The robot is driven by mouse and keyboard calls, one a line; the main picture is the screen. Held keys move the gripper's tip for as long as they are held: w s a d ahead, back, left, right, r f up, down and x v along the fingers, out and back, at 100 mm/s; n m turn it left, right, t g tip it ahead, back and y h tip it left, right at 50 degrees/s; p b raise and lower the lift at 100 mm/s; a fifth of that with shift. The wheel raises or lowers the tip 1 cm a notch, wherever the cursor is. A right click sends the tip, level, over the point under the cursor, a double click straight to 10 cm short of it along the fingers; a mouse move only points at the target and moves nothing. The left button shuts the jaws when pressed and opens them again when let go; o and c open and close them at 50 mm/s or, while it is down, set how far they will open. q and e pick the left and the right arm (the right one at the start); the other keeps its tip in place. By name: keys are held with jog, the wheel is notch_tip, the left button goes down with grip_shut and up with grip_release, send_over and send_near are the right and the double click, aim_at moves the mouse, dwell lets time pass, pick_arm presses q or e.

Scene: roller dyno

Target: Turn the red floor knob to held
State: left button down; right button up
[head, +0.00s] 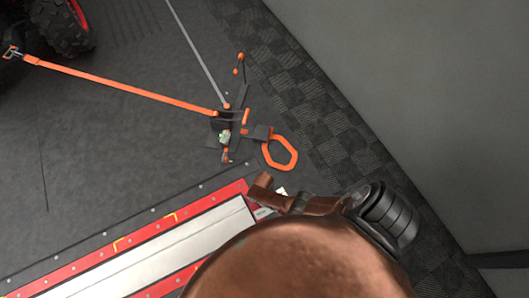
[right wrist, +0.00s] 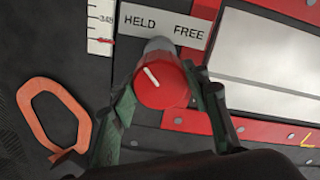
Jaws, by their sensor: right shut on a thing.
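The red floor knob (right wrist: 162,86) is a round red cap with a white pointer line, seen in the right wrist view. Its line slants toward the upper left, on the side of the HELD word. A grey label plate (right wrist: 165,24) behind it reads HELD at left and FREE at right. My right gripper (right wrist: 166,92) is shut on the knob, with one dark greenish finger on each side. In the head view my arm hides the knob, and only a corner of the label plate (head: 263,212) shows. My left gripper is in neither view.
An orange ring handle (head: 280,153) and an orange strap (head: 120,84) with its anchor lie on the dark floor. The red-framed roller bed (head: 150,246) runs beside the knob. A white scale (right wrist: 101,28) stands left of the label. A grey wall rises at right.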

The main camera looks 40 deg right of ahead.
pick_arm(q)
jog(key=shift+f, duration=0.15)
pick_arm(e)
jog(key=shift+s+d+f, duration=0.1)
jog(key=shift+s+d, duration=0.1)
jog(key=shift+s, duration=0.15)
jog(key=o, duration=0.8)
jog(key=shift+c, duration=0.2)
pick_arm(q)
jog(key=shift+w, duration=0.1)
pick_arm(e)
jog(key=o, duration=0.4)
jog(key=shift+w+a, duration=0.15)
jog(key=shift+w, duration=0.05)
jog(key=shift+w+r, duration=0.1)
jog(key=shift+r, duration=0.1)
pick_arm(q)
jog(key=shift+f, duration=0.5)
pick_arm(e)
notch_tip(320, 180, up, 12)
